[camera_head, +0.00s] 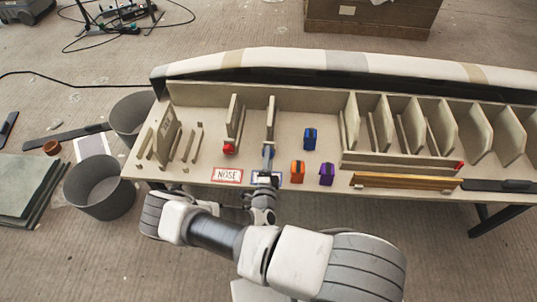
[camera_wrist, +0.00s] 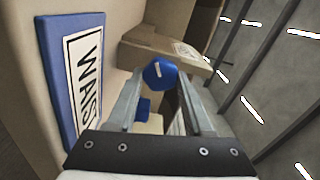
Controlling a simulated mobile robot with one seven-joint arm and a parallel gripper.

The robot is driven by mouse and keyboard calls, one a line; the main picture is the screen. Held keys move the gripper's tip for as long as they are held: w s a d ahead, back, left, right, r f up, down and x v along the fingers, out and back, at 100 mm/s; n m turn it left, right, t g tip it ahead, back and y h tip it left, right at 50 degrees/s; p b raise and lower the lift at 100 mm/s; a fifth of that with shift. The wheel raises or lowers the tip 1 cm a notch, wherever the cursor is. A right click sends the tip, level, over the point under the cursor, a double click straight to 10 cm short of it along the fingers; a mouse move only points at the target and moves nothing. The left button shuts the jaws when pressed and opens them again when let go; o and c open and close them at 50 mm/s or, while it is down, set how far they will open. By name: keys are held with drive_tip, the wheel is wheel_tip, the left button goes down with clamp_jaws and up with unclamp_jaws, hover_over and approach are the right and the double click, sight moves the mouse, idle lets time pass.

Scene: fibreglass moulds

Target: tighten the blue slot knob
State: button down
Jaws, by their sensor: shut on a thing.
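The blue slot knob (camera_wrist: 158,73) is a small faceted blue piece with a pale line on its face, seen between my fingertips in the wrist view. My gripper (camera_wrist: 161,80) is shut on it, one finger on each side. In the head view my gripper (camera_head: 268,156) reaches to the front of an upright pale panel (camera_head: 270,117) and hides the knob. Whether the knob is seated tight cannot be told. A blue-bordered label, its visible letters reading "WAIS" (camera_wrist: 84,70), is at the left in the wrist view; my wrist partly covers it in the head view.
A red knob (camera_head: 229,148) and red-bordered NOSE label (camera_head: 227,174) lie left. Blue (camera_head: 310,138), orange (camera_head: 297,171) and purple (camera_head: 326,173) blocks stand right of my gripper. Upright panels fill the right rack (camera_head: 395,165). Grey bins (camera_head: 98,188) stand on the floor left.

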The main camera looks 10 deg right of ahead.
drive_tip(key=m+p, duration=0.2)
drive_tip(key=m, duration=0.3)
drive_tip(key=shift+m, duration=0.3)
drive_tip(key=m+p, duration=0.2)
drive_tip(key=m, duration=0.2)
drive_tip(key=shift+w, duration=0.1)
drive_tip(key=m+p, duration=0.2)
drive_tip(key=m, duration=0.4)
drive_tip(key=shift+a, duration=0.1)
drive_tip(key=m+p, duration=0.2)
drive_tip(key=m, duration=0.3)
drive_tip(key=shift+a, duration=0.1)
drive_tip(key=m+p, duration=0.1)
drive_tip(key=m, duration=0.4)
drive_tip(key=shift+p, duration=0.35)
drive_tip(key=m, duration=0.5)
drive_tip(key=shift+w+a+p, duration=0.1)
drive_tip(key=shift+p, duration=0.25)
drive_tip(key=m, duration=0.5)
drive_tip(key=shift+m+p, duration=0.35)
drive_tip(key=shift+m, duration=0.05)
drive_tip(key=shift+r+m, duration=0.1)
drive_tip(key=shift+m, duration=2.2)
